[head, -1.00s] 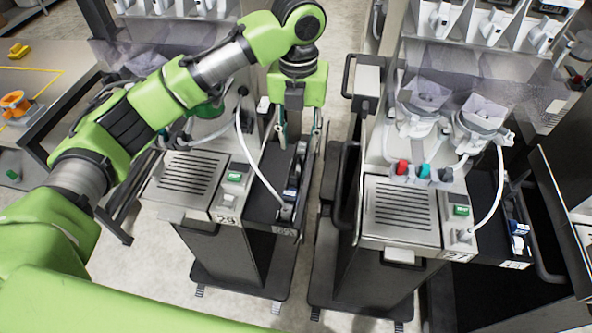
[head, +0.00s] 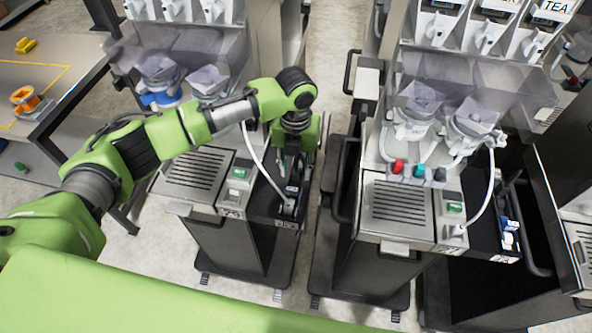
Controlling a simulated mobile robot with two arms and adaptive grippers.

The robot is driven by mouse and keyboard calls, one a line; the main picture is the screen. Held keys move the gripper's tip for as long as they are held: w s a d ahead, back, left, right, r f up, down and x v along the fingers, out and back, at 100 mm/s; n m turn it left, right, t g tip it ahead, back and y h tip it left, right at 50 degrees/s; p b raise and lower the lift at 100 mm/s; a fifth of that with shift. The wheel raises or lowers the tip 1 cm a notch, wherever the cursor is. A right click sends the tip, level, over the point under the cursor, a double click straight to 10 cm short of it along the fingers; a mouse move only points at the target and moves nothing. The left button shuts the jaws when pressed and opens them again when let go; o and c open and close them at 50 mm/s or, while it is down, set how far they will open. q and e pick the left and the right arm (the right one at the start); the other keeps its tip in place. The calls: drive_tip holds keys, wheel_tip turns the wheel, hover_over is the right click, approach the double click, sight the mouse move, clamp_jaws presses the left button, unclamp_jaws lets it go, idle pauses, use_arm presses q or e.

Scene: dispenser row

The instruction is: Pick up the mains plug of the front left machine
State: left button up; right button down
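The front left machine (head: 196,172) has a slotted metal tray and a black side shelf. The wrist hides part of the shelf. My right gripper is not in view.
A similar machine (head: 398,203) stands on the right, with a blue and white item (head: 509,236) on its side shelf. A narrow floor gap separates the two machines. A workbench (head: 45,62) with an orange part (head: 24,98) is at the left.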

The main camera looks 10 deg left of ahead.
use_arm(q)
drive_tip(key=shift+f, duration=0.6)
clamp_jaws()
drive_tip(key=shift+r, duration=0.15)
drive_tip(key=shift+w+r+b, duration=0.15)
drive_tip(key=shift+r+b, duration=0.45)
drive_tip(key=shift+b, duration=0.1)
drive_tip(key=s+r+b, duration=0.1)
drive_tip(key=s+r, duration=0.1)
drive_tip(key=s+r+b, duration=0.1)
drive_tip(key=s+r, duration=0.1)
drive_tip(key=r, duration=0.1)
drive_tip(key=s+d+r+b, duration=0.1)
drive_tip(key=s+r, duration=0.1)
drive_tip(key=shift+d+r, duration=0.1)
drive_tip(key=shift+r, duration=0.3)
drive_tip(key=s+d+r+b, duration=0.1)
drive_tip(key=s+r, duration=0.3)
drive_tip(key=s, duration=0.4)
drive_tip(key=shift+d+b, duration=0.2)
drive_tip(key=shift+b, duration=0.15)
drive_tip(key=shift+r+p, duration=1)
drive_tip(key=shift+p, duration=0.3)
